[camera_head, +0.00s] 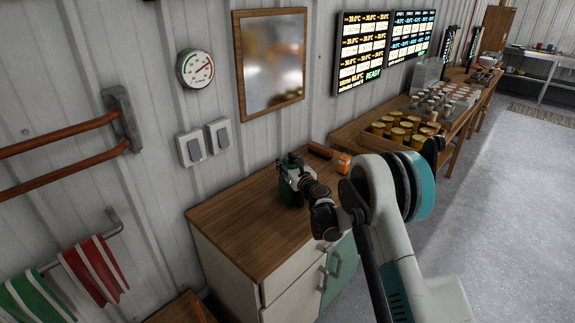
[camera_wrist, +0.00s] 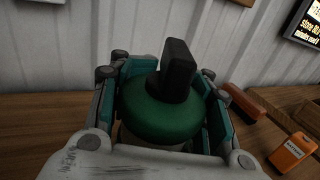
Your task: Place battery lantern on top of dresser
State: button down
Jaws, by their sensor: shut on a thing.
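A green battery lantern (camera_wrist: 160,108) with a black top handle is between the fingers of my gripper (camera_wrist: 162,95) in the wrist view. My gripper is shut on it from the sides. In the head view the lantern (camera_head: 291,193) is upright at the dresser's back part, partly hidden by my gripper (camera_head: 296,178). The dresser (camera_head: 235,235) has a brown wooden top and pale drawer fronts. The lantern appears at or just over the dresser top; I cannot tell whether its base touches.
An orange box (camera_head: 344,164) and a reddish-brown object (camera_head: 320,150) lie on the dresser top to the right of the lantern. The left part of the top is bare. A mirror (camera_head: 272,62) hangs behind. A bench with several jars (camera_head: 400,132) stands to the right.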

jog(key=shift+f, duration=0.15)
jog(key=c, duration=1.5)
grip_release()
jog(key=shift+f, duration=0.1)
jog(key=o, duration=0.7)
jog(key=shift+c, duration=0.2)
jog(key=shift+s+d+r, duration=0.15)
jog(key=shift+s+r, duration=0.05)
jog(key=p+v, duration=0.1)
jog(key=v, duration=1)
jog(key=shift+s+d, duration=0.1)
jog(key=shift+s, duration=0.25)
